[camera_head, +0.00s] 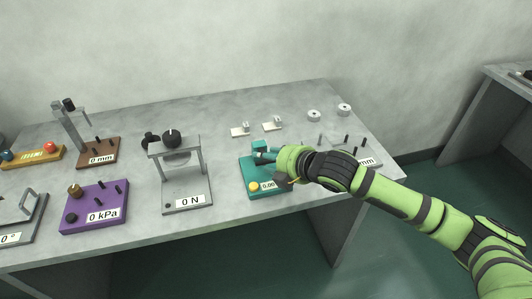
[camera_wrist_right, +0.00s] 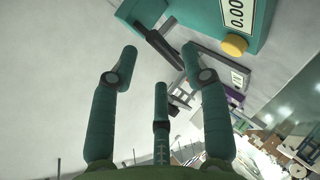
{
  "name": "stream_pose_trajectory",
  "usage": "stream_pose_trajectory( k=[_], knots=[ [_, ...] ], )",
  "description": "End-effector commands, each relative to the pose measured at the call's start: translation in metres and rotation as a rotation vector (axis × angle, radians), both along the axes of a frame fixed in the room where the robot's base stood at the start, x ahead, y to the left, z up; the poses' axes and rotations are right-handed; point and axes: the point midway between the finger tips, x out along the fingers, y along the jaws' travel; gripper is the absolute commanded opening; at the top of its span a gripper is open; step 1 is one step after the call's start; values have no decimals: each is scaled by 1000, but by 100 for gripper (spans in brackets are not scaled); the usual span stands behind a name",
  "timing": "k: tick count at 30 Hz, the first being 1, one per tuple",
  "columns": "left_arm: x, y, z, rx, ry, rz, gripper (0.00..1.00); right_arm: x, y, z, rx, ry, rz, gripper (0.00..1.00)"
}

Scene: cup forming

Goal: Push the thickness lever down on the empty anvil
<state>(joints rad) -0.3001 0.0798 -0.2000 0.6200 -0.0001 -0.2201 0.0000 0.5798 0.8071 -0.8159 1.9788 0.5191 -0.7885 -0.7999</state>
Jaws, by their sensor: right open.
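The thickness gauge is a teal device (camera_head: 252,190) at the front right of the table, with a 0.00 display and a yellow button. Its teal body also shows at the top of the right wrist view (camera_wrist_right: 258,12). A dark lever (camera_wrist_right: 158,44) sticks out from it toward my fingers. My right gripper (camera_head: 282,168) is at the right side of the gauge, partly covering it. In the wrist view my right gripper (camera_wrist_right: 160,62) is open with nothing between the fingers, its tips close to the lever. The anvil is hidden or too small to tell. My left gripper is not in view.
A grey press frame (camera_head: 187,202) marked 0 N stands left of the gauge, then a purple box (camera_head: 85,222) marked 0 kPa. Two small white plates (camera_head: 240,132) and two white rings (camera_head: 314,115) lie behind. A grey pegged plate is partly behind my right arm.

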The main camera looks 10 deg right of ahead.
Motion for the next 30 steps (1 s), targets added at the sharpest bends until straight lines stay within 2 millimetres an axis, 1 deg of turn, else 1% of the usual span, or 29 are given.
stream_pose_trajectory(
  k=[1,22,30],
  knots=[
    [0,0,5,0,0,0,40,-3,-2,3,-2,0,0,47],
    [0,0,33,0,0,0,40,-45,-23,18,-2,0,-1,47],
    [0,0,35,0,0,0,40,-50,-25,20,0,-2,0,47]
  ],
)
